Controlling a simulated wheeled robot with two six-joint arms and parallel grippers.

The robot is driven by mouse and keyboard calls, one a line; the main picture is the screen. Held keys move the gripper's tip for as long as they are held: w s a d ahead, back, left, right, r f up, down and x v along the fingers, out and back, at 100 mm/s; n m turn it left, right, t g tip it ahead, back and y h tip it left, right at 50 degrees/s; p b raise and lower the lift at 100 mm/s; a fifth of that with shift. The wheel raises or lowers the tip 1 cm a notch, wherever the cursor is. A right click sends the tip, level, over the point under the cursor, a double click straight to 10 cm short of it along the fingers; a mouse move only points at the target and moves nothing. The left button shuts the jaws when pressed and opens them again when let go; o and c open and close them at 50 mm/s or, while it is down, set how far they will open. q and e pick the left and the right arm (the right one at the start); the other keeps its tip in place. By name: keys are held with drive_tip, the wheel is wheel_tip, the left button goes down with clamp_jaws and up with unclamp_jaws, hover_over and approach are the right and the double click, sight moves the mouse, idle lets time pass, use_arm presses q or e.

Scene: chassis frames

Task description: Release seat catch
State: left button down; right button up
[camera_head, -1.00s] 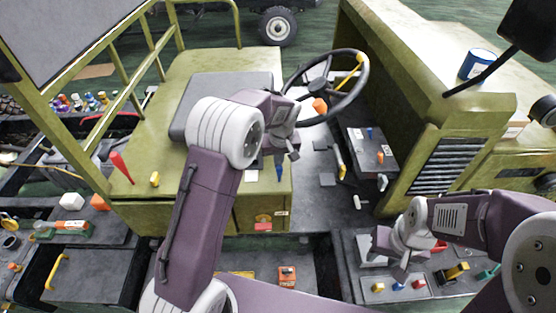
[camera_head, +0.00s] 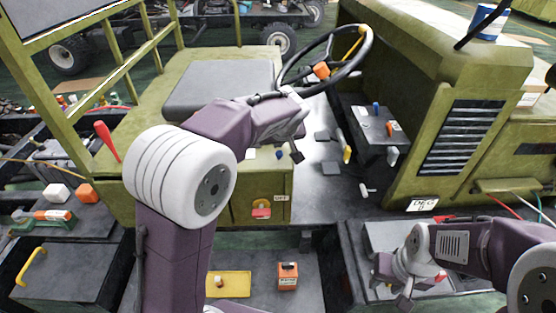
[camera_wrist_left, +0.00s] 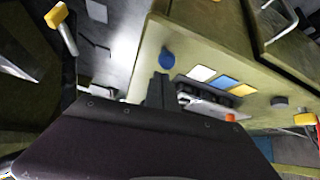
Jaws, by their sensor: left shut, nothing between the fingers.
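The green seat base stands at the centre with a dark grey seat cushion (camera_head: 222,89) on top. A small blue knob (camera_head: 279,153) sits on its side, below the cushion; I cannot tell whether it is the seat catch. What looks like the same blue knob shows in the left wrist view (camera_wrist_left: 167,60), just beyond my fingers. My left gripper (camera_head: 297,152) is shut and empty, close beside the knob; I cannot tell whether they touch. My right gripper (camera_head: 396,288) hangs low at the right, over a dark tray, its fingers unclear.
The steering wheel (camera_head: 326,58) and a pedestal with levers (camera_head: 376,130) stand right of the seat. A red lever (camera_head: 107,140) rises at the left. A yellow tray (camera_head: 229,284) and an orange box (camera_head: 288,276) lie below. The floor between seat and pedestal is fairly open.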

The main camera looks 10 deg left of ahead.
use_arm(q)
drive_tip(key=b, duration=0.1)
drive_tip(key=f+t+b, duration=0.1)
drive_tip(key=shift+s+d+f+b, duration=0.1)
drive_tip(key=shift+s+b, duration=0.2)
drive_tip(key=shift+s, duration=0.05)
drive_tip(key=shift+b, duration=0.55)
drive_tip(key=shift+s+b, duration=0.2)
drive_tip(key=shift+b, duration=0.1)
use_arm(e)
wheel_tip(320, 180, down, 7)
drive_tip(key=shift+s+r, duration=0.2)
drive_tip(key=shift+r, duration=0.1)
